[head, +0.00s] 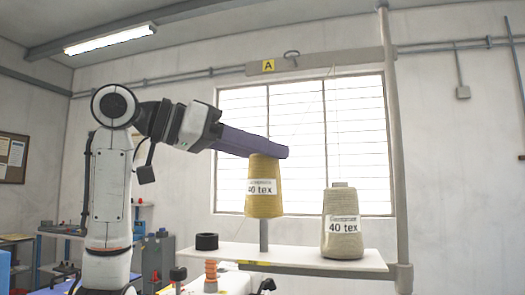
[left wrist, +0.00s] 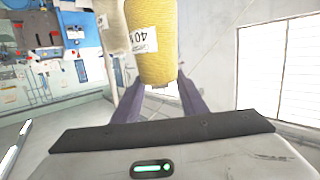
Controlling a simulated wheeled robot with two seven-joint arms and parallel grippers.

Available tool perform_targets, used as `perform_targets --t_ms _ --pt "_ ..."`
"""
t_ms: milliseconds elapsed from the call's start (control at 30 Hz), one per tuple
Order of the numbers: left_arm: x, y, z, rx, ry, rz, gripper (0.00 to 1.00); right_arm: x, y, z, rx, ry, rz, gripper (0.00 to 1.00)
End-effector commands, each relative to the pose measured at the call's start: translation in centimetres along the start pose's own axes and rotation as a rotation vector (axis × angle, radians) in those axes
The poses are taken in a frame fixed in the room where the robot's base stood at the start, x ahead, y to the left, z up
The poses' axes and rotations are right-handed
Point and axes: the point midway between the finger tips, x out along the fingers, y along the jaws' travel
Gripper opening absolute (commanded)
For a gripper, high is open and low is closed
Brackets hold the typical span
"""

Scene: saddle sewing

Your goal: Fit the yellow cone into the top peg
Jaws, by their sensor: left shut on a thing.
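The yellow cone (head: 264,205), labelled "40 tex", hangs upright in my left gripper (head: 278,152), whose fingers hold it near its narrow top. In the left wrist view the yellow cone (left wrist: 157,65) sits between the two purple fingers. A grey peg (head: 264,236) rises from the white shelf (head: 225,250) and shows just under the cone in the head view. I cannot tell whether the peg's tip is inside the cone or behind it. My right gripper is not in view.
A beige cone (head: 342,228), also labelled "40 tex", stands on the shelf to the right. A grey post (head: 397,150) rises at the right and carries an upper bar (head: 330,61) marked "A".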

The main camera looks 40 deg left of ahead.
Motion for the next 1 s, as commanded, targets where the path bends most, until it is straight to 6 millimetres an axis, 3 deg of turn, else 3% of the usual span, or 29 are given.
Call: perform_targets --t_ms 1000 --pt "0.5 -0.1 2.6 0.0 0.002 0.0 0.0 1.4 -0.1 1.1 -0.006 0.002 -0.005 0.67"
